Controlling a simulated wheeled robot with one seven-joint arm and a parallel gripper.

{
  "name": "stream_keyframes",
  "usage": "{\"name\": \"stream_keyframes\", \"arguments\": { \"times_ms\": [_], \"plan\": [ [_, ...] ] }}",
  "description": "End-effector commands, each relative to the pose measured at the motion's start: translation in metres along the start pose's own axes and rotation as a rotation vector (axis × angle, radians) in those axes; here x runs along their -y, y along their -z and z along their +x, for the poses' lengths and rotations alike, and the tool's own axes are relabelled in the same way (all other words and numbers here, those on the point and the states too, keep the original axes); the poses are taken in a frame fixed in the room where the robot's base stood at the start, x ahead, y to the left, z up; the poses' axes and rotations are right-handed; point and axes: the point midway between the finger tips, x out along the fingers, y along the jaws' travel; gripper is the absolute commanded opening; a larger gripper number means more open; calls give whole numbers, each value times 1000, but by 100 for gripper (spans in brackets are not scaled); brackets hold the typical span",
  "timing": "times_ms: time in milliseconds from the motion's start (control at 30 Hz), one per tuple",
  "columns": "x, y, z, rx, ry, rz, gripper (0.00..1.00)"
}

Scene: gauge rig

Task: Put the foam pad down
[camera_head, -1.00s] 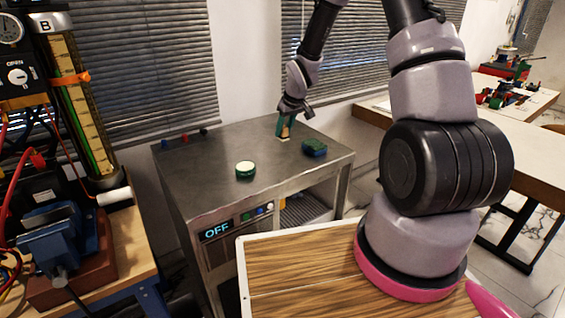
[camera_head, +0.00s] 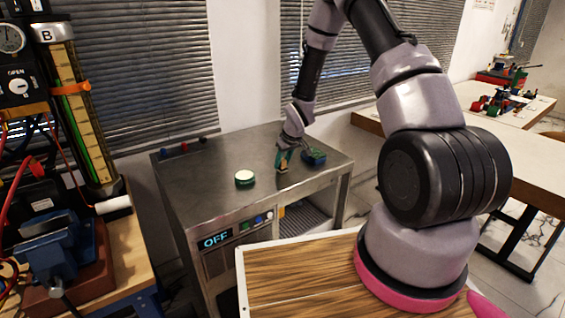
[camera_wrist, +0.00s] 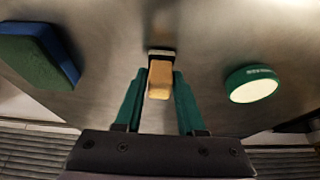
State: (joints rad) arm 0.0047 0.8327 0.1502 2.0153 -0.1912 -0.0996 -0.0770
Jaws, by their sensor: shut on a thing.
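My gripper (camera_head: 284,160) has green fingers and is shut on a small tan block, which I take to be the foam pad (camera_wrist: 160,80). The pad has a dark band and a pale edge at its far end. It is between the fingertips in the wrist view, with my gripper (camera_wrist: 159,84) pointing down at the steel bench top (camera_head: 215,175). In the head view the pad (camera_head: 283,170) is at or just above the bench top. I cannot tell whether it touches.
A green round tin with a pale top (camera_head: 245,178) stands left of my gripper. A blue-and-green block (camera_head: 314,157) lies close on its right. Bare steel lies around them. The bench front shows an OFF display (camera_head: 215,241). A gauge rig (camera_head: 75,100) stands at left.

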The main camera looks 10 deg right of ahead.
Motion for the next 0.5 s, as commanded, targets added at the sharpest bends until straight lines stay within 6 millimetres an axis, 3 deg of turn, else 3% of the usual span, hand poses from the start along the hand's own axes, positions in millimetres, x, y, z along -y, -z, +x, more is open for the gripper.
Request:
{"name": "stream_keyframes", "arguments": {
  "times_ms": [100, 133, 200, 500],
  "plan": [
    [0, -2, 3, 1, 0, 0, 0],
    [0, -2, 3, 1, 0, 0, 42],
    [0, -2, 3, 1, 0, 1, 69],
    [0, -1, 2, 1, 0, 1, 69]
  ]
}}
